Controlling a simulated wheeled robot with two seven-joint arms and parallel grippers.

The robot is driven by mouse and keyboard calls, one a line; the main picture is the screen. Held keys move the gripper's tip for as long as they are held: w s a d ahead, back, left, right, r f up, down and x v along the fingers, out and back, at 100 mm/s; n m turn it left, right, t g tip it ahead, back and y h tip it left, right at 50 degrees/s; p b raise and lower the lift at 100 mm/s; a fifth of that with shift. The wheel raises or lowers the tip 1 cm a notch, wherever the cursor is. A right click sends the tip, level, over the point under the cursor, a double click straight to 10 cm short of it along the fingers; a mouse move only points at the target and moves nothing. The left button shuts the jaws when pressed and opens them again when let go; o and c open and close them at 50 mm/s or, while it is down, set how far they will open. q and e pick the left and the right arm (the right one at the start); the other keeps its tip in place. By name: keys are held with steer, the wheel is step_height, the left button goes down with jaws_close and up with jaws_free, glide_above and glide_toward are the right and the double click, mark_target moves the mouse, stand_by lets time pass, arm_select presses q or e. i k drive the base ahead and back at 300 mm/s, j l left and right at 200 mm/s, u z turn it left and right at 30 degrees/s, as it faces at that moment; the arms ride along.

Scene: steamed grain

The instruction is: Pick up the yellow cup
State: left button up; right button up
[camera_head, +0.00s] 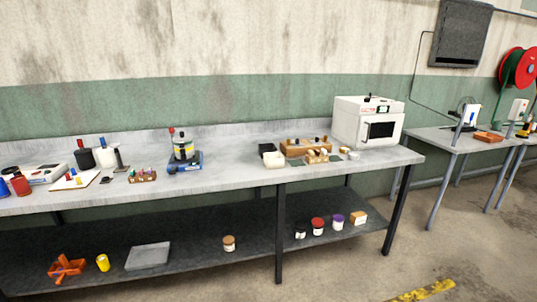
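A yellow cup (103,263) stands on the dark lower shelf of the long workbench, at the lower left of the head view. It is between an orange object (66,268) on its left and a grey tray (148,256) on its right, apart from both. Neither of my grippers shows in the head view, so whether they are open or shut is hidden.
The grey bench top (230,179) above the shelf holds bottles, a blue-based device (185,160), small boxes and a white oven (368,122). Several jars stand on the shelf's right part. A dark leg (279,240) stands at the front edge. Floor at right is clear.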

mark_target(104, 264)
steer(key=u, duration=1.5)
